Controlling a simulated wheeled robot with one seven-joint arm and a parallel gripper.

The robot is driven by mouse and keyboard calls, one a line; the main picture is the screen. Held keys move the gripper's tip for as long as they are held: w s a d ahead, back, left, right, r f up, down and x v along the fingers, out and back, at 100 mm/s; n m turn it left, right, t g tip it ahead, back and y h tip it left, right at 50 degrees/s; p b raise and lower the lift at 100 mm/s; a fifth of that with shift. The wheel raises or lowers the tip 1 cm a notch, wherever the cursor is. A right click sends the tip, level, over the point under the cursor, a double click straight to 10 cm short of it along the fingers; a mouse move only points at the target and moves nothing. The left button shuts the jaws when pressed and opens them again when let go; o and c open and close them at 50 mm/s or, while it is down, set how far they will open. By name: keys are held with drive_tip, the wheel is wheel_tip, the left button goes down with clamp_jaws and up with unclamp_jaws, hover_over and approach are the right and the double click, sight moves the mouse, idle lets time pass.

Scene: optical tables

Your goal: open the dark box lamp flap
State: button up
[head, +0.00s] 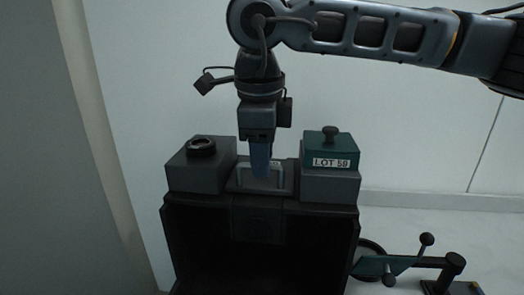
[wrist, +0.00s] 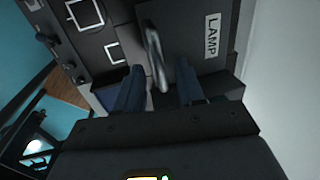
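The dark box (head: 170,235) stands below my arm in the head view, its front open and its inside black. The dark lamp flap (wrist: 190,20), labelled LAMP, shows at the top of the wrist view; a grey bar handle (wrist: 154,50) stands up beside the label. In the head view the flap area on the box top is largely hidden behind my gripper (head: 260,168), which points down there. In the wrist view my gripper (wrist: 158,80) has its two blue fingers apart, with the handle's near end between them. I cannot tell whether either finger touches it.
A grey block with a black ring (head: 201,146) stands left of my gripper. A green-topped block labelled LOT 59 (head: 330,147) stands close on the right. A green lever with a black knob (head: 427,239) sits at lower right. White wall lies behind.

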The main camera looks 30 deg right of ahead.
drive_tip(key=shift+c, duration=0.3)
clamp_jaws()
idle(0.4)
